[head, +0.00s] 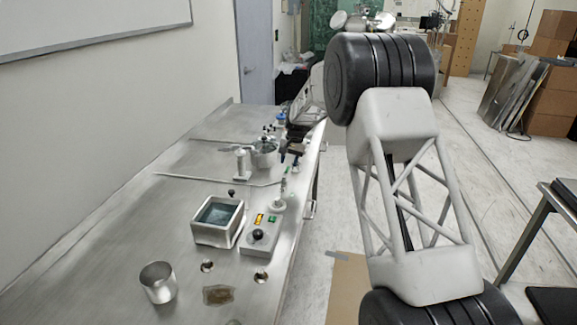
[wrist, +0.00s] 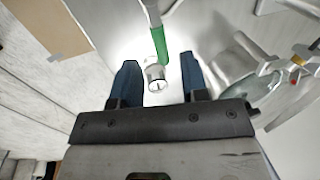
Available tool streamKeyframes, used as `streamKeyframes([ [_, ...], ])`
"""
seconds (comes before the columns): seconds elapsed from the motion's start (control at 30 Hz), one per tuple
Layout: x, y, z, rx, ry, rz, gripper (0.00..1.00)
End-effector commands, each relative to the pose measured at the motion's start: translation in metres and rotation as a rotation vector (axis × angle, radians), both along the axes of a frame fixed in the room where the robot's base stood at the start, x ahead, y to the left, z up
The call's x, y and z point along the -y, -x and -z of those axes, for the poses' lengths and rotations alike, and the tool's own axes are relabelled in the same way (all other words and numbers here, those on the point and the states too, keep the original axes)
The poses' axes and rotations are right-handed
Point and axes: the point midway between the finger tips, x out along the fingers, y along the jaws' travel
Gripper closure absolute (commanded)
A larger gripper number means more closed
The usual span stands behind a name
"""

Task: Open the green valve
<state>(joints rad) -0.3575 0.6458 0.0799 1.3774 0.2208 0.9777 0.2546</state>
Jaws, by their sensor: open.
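The green valve handle (wrist: 159,42) shows in the wrist view as a green lever beside a short metal cylinder (wrist: 156,74). My gripper (wrist: 159,62) is open, with one dark finger on each side of the lever's end and the cylinder. I see gaps between them and both fingers, and no clear contact. In the head view, my gripper (head: 294,151) is small and dark near the right edge of the metal bench, and it is too small there to make out the fingers against the valve.
The metal bench (head: 120,235) holds a metal cup (head: 158,282), a box with a dark window (head: 217,221) and a control box with buttons (head: 261,235). A lidded metal vessel (head: 265,156) stands near my gripper. Fittings (wrist: 300,62) also show at right in the wrist view.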

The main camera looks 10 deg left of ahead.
Motion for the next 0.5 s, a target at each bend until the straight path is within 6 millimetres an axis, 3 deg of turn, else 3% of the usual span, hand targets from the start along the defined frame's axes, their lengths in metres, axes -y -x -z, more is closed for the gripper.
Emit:
streamKeyframes([
  [0.3,0.007,0.000,-0.037,0.001,-0.001,0.000,0.59],
  [0.5,0.009,0.000,-0.044,0.001,0.000,0.000,0.59],
])
